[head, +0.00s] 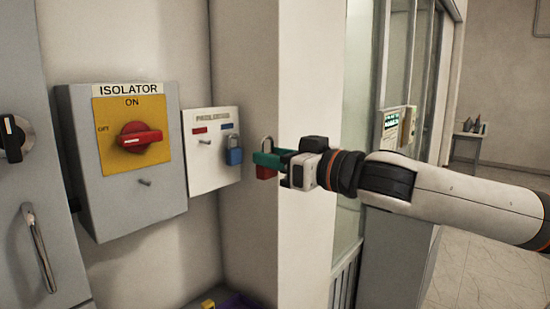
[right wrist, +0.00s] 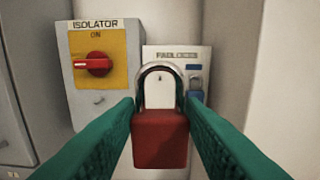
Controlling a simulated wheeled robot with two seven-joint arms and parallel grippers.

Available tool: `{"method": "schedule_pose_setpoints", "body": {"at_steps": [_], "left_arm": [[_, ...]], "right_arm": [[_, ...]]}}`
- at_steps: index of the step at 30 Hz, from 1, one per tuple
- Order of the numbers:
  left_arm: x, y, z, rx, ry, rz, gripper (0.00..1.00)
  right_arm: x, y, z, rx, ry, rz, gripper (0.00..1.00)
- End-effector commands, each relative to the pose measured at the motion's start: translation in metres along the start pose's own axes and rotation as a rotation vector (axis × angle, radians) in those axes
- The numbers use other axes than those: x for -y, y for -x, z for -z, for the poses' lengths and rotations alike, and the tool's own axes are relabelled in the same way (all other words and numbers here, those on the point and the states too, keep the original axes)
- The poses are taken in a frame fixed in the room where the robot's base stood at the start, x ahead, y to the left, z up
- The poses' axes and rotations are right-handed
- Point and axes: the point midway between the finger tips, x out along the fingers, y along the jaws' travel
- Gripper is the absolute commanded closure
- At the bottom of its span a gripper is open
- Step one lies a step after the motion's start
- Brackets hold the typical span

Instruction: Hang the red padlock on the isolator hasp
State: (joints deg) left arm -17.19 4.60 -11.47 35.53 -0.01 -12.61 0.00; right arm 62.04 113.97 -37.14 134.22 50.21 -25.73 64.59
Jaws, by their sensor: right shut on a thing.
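The red padlock (head: 265,172) is held in my right gripper (head: 268,161), in front and to the right of the padlock board. In the right wrist view the padlock body (right wrist: 160,138) sits upright between the two green fingers, with its silver shackle on top. The grey isolator box (head: 98,180) is on the wall at left. Its red handle (head: 141,137) sits on a yellow plate, under the label ON. A small metal peg (head: 145,182), which looks like the hasp, sticks out below the plate. The padlock is well apart from it. My left gripper is not in view.
The white padlock board (head: 207,178) is right of the isolator, with a blue padlock (head: 234,153) hanging on it and an empty peg under the red label. A wall corner (head: 300,75) stands behind my right gripper. A cabinet with a handle (head: 38,247) is at far left.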

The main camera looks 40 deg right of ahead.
Motion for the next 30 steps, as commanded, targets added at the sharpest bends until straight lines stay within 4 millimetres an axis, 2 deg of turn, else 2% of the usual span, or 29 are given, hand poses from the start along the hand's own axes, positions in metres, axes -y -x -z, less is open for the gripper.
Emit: {"method": "schedule_pose_setpoints", "body": {"at_steps": [7, 30], "left_arm": [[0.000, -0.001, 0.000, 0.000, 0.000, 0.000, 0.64], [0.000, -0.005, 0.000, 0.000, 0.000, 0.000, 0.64]], "right_arm": [[0.000, 0.004, 0.000, 0.000, 0.002, 0.001, 0.89], [0.000, 0.043, 0.000, 0.000, 0.001, 0.001, 0.89]]}}
